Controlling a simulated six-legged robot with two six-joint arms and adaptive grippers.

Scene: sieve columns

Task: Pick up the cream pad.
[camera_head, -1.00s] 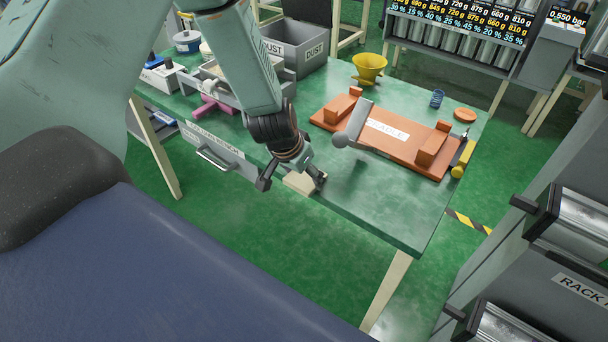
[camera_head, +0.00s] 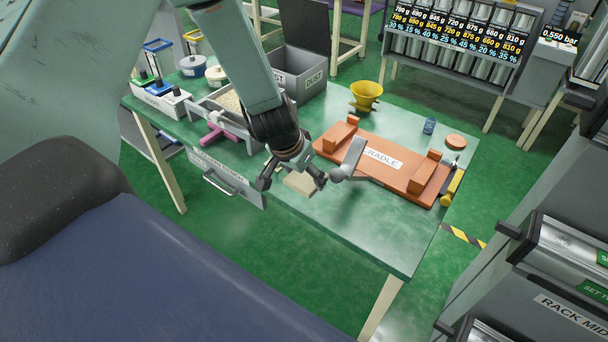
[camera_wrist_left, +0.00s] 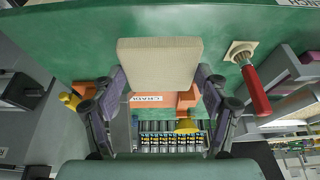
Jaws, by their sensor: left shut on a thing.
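The cream pad (camera_head: 300,183) is a pale, flat block between the fingers of my left gripper (camera_head: 293,184), near the front edge of the green table. In the left wrist view the pad (camera_wrist_left: 158,62) stands large between the two fingertips of the left gripper (camera_wrist_left: 158,80), which is shut on it. In the head view the gripper partly hides the pad. The pad seems to be held above the tabletop, but the height is hard to judge. My right gripper does not show in either view.
An orange cradle (camera_head: 376,166) with a grey mallet-like tool (camera_head: 350,160) lies right of the gripper. A yellow funnel (camera_head: 366,93) and grey dust bin (camera_head: 300,80) stand behind. A red-handled tool (camera_wrist_left: 255,88) shows in the wrist view. The table's front right is clear.

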